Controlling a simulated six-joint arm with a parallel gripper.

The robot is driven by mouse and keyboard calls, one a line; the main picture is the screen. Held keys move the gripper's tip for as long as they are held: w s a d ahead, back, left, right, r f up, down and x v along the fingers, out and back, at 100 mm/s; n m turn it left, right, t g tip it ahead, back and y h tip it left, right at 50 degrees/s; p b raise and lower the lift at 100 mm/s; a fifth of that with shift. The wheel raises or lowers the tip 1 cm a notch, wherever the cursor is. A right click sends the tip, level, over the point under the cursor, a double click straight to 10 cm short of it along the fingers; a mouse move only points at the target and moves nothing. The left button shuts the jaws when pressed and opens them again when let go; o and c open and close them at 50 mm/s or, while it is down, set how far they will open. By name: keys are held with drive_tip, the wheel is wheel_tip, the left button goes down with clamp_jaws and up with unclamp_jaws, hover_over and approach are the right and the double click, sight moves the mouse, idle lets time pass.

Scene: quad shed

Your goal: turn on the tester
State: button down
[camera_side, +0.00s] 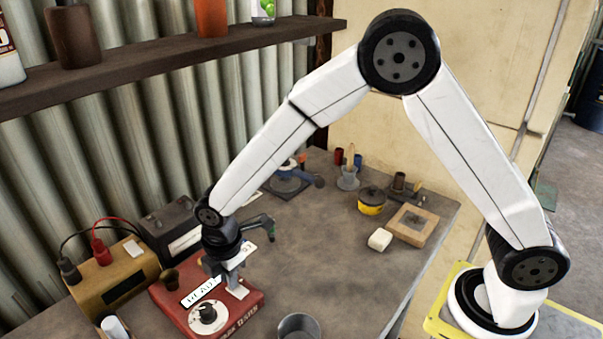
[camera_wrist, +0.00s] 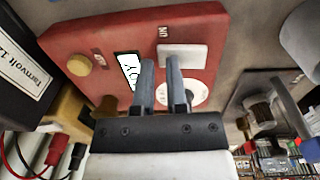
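The tester appears to be the red box (camera_side: 253,303) on the bench, also in the wrist view (camera_wrist: 100,35). It has a brass knob (camera_wrist: 79,65), a white lettered plate (camera_wrist: 128,70), a white round dial (camera_wrist: 192,94) and a white rectangular switch (camera_wrist: 183,55) by an ON marking. My gripper (camera_wrist: 160,62) is over the box, its two fingers parted with an empty gap between them. One fingertip overlaps the switch's lower edge in the wrist view; I cannot tell whether it touches. In the side view my gripper (camera_side: 228,273) partly covers the box top.
A yellow box (camera_side: 112,279) with red and black leads stands left of the red box. A dark labelled box (camera_side: 172,228) is behind it. A grey metal cup (camera_side: 298,327) stands to the right. A white block (camera_side: 380,239) and yellow tin (camera_side: 371,205) lie farther right.

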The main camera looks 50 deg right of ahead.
sight(240, 292)
drive_tip(key=shift+s+f, duration=0.55)
drive_tip(key=shift+s+r, duration=0.1)
drive_tip(key=shift+s, duration=0.5)
drive_tip(key=shift+r, duration=0.1)
wheel_tip(240, 292, up, 15)
drive_tip(key=t, duration=0.1)
drive_tip(key=shift+s, duration=0.35)
idle(0.7)
drive_tip(key=shift+f, duration=0.2)
drive_tip(key=f, duration=0.4)
drive_tip(key=w+f, duration=0.1)
drive_tip(key=f, duration=0.4)
drive_tip(key=w+f, duration=0.1)
drive_tip(key=f, duration=0.3)
drive_tip(key=shift+f, duration=0.3)
